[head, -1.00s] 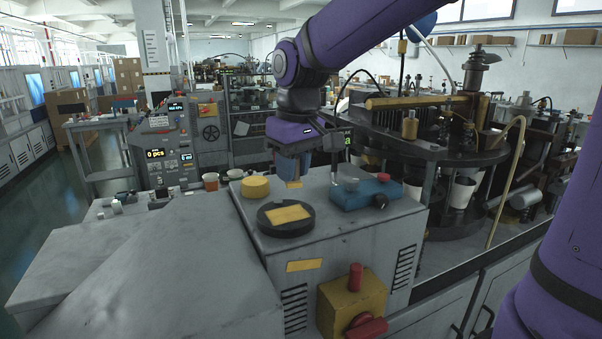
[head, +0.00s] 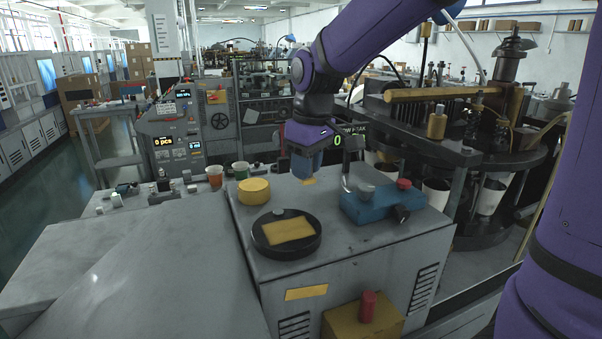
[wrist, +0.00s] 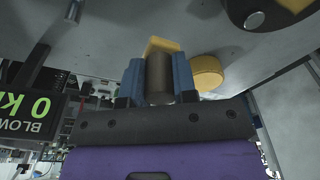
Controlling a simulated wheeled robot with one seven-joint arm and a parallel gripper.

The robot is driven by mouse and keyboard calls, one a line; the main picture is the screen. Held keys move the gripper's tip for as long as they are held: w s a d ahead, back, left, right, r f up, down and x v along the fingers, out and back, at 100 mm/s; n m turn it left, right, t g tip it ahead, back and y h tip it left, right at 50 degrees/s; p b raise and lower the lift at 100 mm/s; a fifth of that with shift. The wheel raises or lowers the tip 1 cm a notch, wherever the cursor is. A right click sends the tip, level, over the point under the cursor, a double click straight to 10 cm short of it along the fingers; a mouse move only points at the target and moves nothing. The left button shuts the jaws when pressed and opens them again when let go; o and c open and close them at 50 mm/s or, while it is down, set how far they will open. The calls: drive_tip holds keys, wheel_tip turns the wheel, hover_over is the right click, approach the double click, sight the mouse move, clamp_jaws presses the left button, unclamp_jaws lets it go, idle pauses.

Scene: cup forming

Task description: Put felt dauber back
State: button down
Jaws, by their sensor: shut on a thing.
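The felt dauber shows in the wrist view as a dark brown-grey cylinder (wrist: 159,76) with a yellow block-like end (wrist: 163,44). My gripper (wrist: 160,80) is shut on the cylinder between its blue fingers. In the head view my gripper (head: 307,164) is over the back of the grey machine top, and only the yellow end (head: 308,181) of the dauber shows below the fingers. I cannot tell whether that end touches the surface. A black round dish (head: 262,246) with a flat yellow pad (head: 290,229) lies in front of the gripper.
A round yellow block (head: 254,191) stands left of the gripper, and a blue fixture (head: 382,206) with red and grey knobs stands right. Two cups (head: 215,176) are behind the yellow block. A small pale knob (head: 280,212) sits at the dish's back.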

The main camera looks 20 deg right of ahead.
hover_over(299, 188)
drive_tip(key=shift+s+d+f, duration=0.15)
drive_tip(key=shift+s+f, duration=0.05)
drive_tip(key=shift+s, duration=0.1)
drive_tip(key=shift+w+f, duration=0.15)
drive_tip(key=shift+f, duration=1.65)
drive_tip(key=shift+f, duration=0.1)
drive_tip(key=c, duration=0.9)
unclamp_jaws()
wheel_tip(299, 188, up, 12)
drive_tip(key=s, duration=0.1)
drive_tip(key=s+d+f+m+t, duration=0.1)
drive_tip(key=s+d+m+t, duration=0.1)
drive_tip(key=s, duration=1)
drive_tip(key=s+d+f+m+t, duration=0.2)
drive_tip(key=s+d+m, duration=0.2)
drive_tip(key=s, duration=0.9)
drive_tip(key=shift+d+m+h, duration=0.3)
drive_tip(key=shift+d+h, duration=0.1)
drive_tip(key=shift+d, duration=0.05)
